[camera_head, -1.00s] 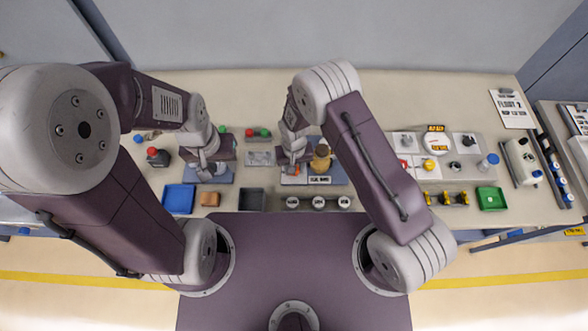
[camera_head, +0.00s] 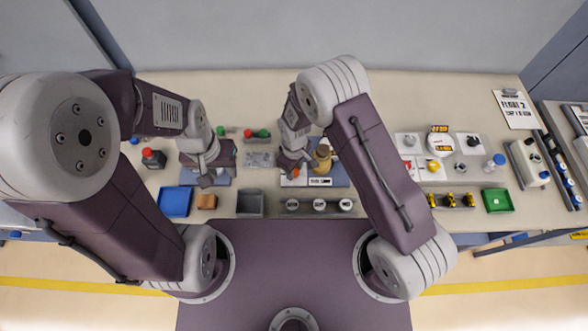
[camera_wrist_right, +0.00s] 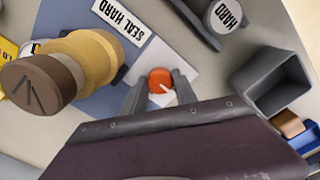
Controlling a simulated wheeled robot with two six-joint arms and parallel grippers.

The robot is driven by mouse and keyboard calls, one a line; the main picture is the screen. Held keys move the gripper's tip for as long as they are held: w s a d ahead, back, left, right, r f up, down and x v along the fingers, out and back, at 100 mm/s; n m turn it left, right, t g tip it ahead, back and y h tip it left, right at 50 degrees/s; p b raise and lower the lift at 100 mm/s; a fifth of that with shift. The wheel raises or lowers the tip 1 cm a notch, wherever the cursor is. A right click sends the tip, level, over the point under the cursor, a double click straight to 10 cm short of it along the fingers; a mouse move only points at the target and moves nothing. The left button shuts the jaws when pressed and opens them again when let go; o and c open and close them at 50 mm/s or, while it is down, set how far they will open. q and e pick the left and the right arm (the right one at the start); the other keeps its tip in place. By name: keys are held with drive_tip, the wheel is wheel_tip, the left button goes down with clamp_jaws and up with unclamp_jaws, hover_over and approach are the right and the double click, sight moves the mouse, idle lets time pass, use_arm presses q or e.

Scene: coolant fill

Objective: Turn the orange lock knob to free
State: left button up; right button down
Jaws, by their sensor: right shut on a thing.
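The orange lock knob (camera_wrist_right: 160,79) sits on a white plate (camera_wrist_right: 178,57) in the right wrist view, with a small white mark at its near edge. My right gripper (camera_wrist_right: 160,90) has one finger on each side of the knob and is shut on it. In the head view my right gripper (camera_head: 291,170) is down at this plate and hides the knob. My left gripper (camera_head: 207,178) hangs above a blue mat to the left; its finger gap is too small to judge.
A dark grey bin (camera_wrist_right: 272,82) is to the right. A blue tray (camera_head: 176,201) and green tray (camera_head: 497,200) stand on the bench.

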drive_tip(key=shift+w+r+n, duration=0.15)
drive_tip(key=shift+n, duration=0.25)
drive_tip(key=c, duration=1.2)
unclamp_jaws()
drive_tip(key=shift+o, duration=1.2)
wheel_tip(320, 180, up, 9)
drive_tip(key=b, duration=0.2)
